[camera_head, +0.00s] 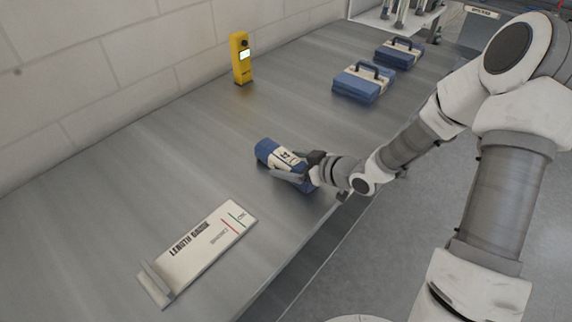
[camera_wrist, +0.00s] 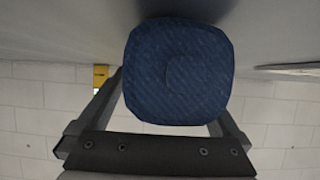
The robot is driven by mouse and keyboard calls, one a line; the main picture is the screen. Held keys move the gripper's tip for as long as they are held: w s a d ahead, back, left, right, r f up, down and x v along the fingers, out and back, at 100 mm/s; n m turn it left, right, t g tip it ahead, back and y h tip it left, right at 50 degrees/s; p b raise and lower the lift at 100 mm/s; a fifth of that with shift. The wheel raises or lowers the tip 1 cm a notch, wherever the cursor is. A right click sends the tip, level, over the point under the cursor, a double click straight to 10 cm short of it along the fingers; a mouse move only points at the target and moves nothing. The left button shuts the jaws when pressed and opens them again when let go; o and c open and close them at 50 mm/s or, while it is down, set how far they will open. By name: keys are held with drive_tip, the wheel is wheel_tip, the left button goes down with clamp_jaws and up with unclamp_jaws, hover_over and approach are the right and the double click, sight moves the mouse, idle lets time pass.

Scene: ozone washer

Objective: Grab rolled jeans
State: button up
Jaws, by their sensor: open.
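The rolled jeans (camera_head: 267,149) are a dark blue roll with a pale printed band, lying on the grey bench near its front edge. My gripper (camera_head: 293,172) is at the right end of the roll, with its fingers beside the band. In the wrist view, the end of the jeans (camera_wrist: 180,70) fills the upper middle as a rounded blue square. There my gripper (camera_wrist: 172,105) is open, with one finger to each side of the roll. The roll hides part of the fingers, so contact cannot be told.
A white length gauge board (camera_head: 205,250) lies on the bench at front left. A yellow handheld meter (camera_head: 241,60) stands near the wall. Two blue cases with handles, one nearer (camera_head: 362,82) and one farther (camera_head: 398,54), sit farther back. Bare bench lies between them.

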drive_tip(key=c, duration=1.6)
drive_tip(key=shift+r, duration=0.15)
